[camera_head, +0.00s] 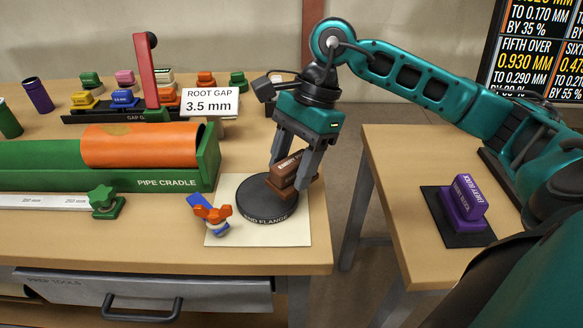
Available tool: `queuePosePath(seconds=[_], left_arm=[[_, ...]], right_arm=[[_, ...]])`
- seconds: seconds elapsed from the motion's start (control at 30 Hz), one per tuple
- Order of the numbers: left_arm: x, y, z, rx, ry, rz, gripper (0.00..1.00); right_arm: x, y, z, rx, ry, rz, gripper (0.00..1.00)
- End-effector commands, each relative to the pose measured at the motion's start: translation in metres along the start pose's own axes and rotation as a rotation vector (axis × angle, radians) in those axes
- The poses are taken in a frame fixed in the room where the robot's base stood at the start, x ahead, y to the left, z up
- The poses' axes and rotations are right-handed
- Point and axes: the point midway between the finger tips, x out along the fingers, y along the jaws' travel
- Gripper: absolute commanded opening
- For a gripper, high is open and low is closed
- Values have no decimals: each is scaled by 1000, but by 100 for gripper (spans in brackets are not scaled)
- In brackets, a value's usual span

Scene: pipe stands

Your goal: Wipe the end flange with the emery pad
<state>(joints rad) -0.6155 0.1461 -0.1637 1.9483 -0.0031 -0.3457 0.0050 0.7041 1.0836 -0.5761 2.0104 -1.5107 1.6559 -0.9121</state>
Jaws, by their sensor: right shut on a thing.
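The end flange (262,208) is a dark round disc with "END FLANGE" lettered on its front edge. It lies on a cream sheet (296,234) near the right end of the left workbench. My right gripper (296,172) points down over the right side of the flange. It is shut on a brown block (284,177), which looks like the emery pad; its label is too small to read. The block sits tilted at the flange's upper right and appears to touch its top face. My left gripper is not in view.
A small orange and blue clamp-like item (211,213) stands left of the flange. The green pipe cradle (190,180) with an orange pipe (140,145) lies further left. A gap rack (115,116) with coloured blocks is behind. A purple block (464,202) sits on the right table.

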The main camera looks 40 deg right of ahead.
Motion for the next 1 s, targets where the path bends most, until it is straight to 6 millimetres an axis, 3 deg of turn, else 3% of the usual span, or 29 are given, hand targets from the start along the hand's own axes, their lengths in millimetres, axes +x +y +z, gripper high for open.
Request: queuePosePath(seconds=[0.4, 1.0], left_arm=[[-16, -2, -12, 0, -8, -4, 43], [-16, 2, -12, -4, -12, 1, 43]], right_arm=[[-37, 2, 12, 8, 1, -5, 14], [-39, 2, 13, 9, 0, -5, 14]])
